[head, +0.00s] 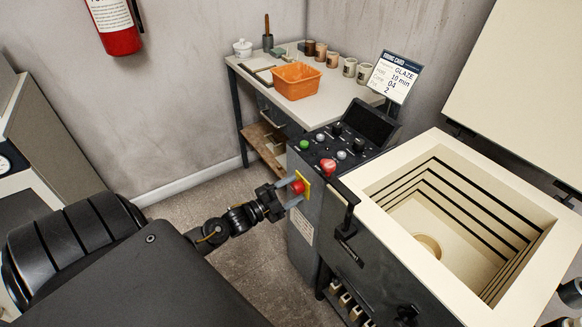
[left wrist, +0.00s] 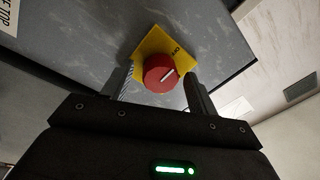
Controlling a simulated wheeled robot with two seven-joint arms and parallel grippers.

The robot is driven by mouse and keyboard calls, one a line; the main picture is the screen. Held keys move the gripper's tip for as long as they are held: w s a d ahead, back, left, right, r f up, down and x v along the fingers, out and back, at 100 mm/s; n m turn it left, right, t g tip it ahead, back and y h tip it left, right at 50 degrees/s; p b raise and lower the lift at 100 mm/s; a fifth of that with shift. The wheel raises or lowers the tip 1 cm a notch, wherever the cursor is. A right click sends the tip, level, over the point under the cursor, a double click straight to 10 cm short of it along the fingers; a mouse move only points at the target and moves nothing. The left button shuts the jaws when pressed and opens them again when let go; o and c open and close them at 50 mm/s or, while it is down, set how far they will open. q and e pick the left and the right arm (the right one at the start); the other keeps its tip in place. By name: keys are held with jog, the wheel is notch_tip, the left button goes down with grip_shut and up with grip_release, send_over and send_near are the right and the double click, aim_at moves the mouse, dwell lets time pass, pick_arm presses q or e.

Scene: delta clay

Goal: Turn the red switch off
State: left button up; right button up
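The red switch (head: 298,187) is a round knob on a yellow plate (head: 306,183) on the side of the dark control cabinet. My left gripper (head: 284,192) is at the switch. Its fingers (left wrist: 160,88) are open, one on each side of the knob, with a small gap visible on both sides. I cannot tell how deep the knob sits between them. My right gripper is not in view.
The control panel (head: 345,143) has several buttons, including a red one (head: 328,166) and a green one (head: 304,144). An open kiln (head: 374,190) stands to the right. A bench (head: 343,95) behind holds an orange basket (head: 296,81) and cups. Floor (head: 185,208) is clear at left.

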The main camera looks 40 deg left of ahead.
pick_arm(q)
jog(key=r+v, duration=0.1)
jog(key=v, duration=0.9)
jog(key=shift+s+f, duration=0.4)
jog(key=shift+f, duration=0.1)
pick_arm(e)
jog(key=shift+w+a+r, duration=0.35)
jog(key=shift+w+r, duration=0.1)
pick_arm(q)
jog(key=shift+a, duration=0.1)
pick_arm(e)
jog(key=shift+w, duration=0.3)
